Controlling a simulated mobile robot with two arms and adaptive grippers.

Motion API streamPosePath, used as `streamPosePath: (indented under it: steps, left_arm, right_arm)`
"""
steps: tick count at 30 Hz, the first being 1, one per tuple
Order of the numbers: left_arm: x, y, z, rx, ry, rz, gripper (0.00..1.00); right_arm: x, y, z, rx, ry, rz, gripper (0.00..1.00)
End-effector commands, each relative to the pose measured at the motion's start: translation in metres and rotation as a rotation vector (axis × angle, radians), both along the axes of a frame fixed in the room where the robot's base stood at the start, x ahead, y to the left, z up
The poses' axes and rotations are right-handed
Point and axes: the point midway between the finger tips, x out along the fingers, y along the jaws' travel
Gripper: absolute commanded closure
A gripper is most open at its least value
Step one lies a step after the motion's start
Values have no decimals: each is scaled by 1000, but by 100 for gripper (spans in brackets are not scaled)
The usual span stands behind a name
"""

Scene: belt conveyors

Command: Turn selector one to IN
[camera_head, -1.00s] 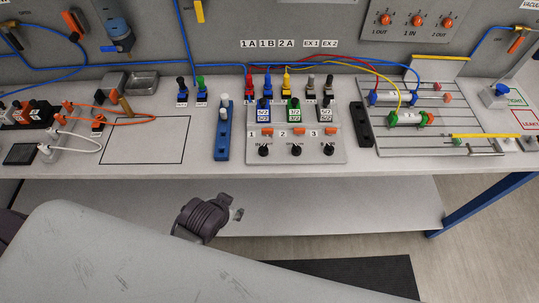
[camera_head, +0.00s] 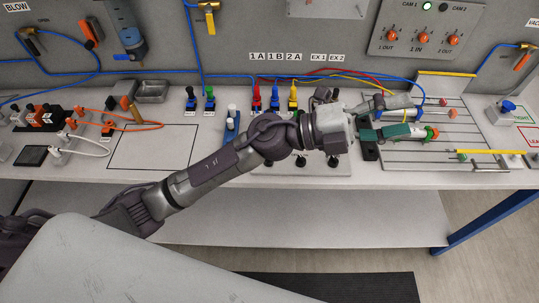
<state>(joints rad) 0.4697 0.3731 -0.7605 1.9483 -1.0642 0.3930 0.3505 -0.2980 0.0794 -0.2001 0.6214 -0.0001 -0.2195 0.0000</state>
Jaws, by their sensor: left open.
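The switch panel on the bench is mostly behind my left arm. Small black knobs show along its front edge, one at the left (camera_head: 268,163), one in the middle (camera_head: 299,162) and one at the right (camera_head: 333,162). The position of the left knob is too small to read. My left gripper (camera_head: 412,117) is open and empty, its fingers pointing right over the slotted plate (camera_head: 455,150), to the right of the knobs. It covers parts of the cylinders there; I cannot tell whether it touches them. My right gripper is not in view.
Red, blue and yellow valve levers (camera_head: 274,97) stand behind my arm, with thin air hoses above. The outlined bench area (camera_head: 152,146) at the left is clear.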

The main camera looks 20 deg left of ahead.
Motion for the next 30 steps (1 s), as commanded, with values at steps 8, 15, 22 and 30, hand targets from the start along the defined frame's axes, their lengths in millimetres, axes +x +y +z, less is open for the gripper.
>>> streamPosePath:
  steps: [8,15,22,30]
  left_arm:
    - [-25,18,-119,901,-387,-455,46]
    - [38,157,-160,1685,-358,-520,46]
    - [62,222,-148,1973,-266,-484,46]
    - [61,226,-181,1981,-259,-490,46]
  right_arm:
    - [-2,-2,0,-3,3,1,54]
    - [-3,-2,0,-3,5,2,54]
    - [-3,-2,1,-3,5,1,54]
    - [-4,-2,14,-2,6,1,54]
